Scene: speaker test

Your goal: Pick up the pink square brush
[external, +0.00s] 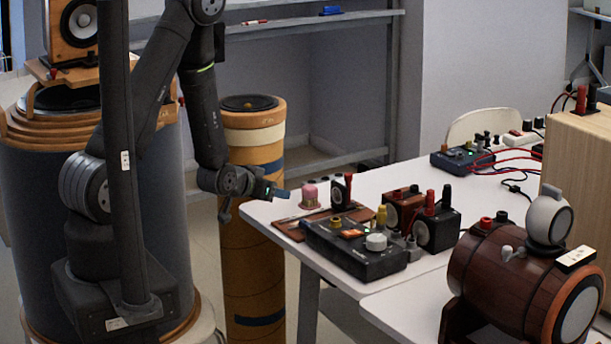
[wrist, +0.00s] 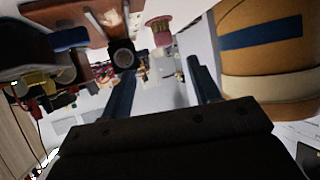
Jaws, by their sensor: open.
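The pink brush (external: 310,194) stands near the left end of the white table, a small pink block with a tan-gold lower part. In the wrist view the pink brush (wrist: 158,28) shows at the top centre, beyond the fingertips and roughly in line with the gap between them. My gripper (external: 283,193) is at the table's left edge, just left of the brush and apart from it. In the wrist view my gripper (wrist: 162,72) shows two dark blue fingers spread open with nothing between them.
A small black speaker (external: 341,187) stands just right of the brush. A black box with knobs (external: 350,255) sits in front, partly on a brown board (external: 290,230). A tall tan cylinder (external: 254,200) stands left of the table.

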